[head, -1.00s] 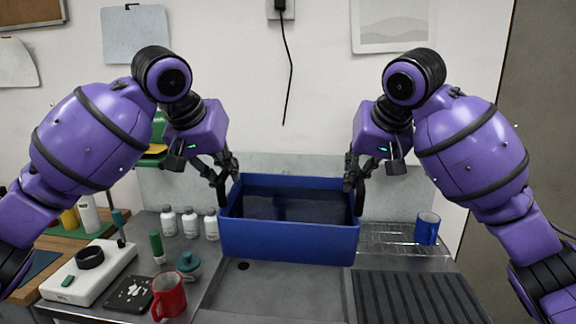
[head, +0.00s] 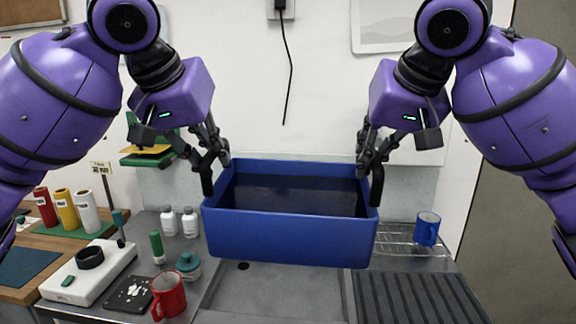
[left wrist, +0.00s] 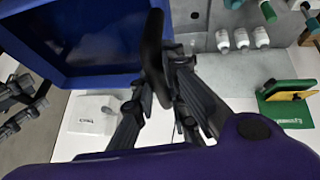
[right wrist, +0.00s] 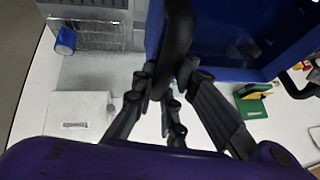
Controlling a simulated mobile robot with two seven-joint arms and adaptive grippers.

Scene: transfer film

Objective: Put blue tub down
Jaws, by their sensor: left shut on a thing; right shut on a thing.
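The blue tub (head: 285,238) is held level between my two grippers, over the back of the steel sink counter, and looks raised off it. Its inside is dark, and I cannot tell what it holds. My left gripper (head: 213,165) is shut at the tub's left end, on a black upright grip there. My right gripper (head: 371,165) is shut at the right end in the same way. The tub also shows in the left wrist view (left wrist: 100,72) and the right wrist view (right wrist: 232,72). Its underside is hidden.
The sink area (head: 275,290) in front of the tub is clear, with a ribbed drainboard (head: 415,297) to its right. A wire rack (head: 395,240) and blue mug (head: 427,229) stand right. White bottles (head: 190,222), a teal-lidded jar (head: 188,266) and a red mug (head: 168,296) stand left.

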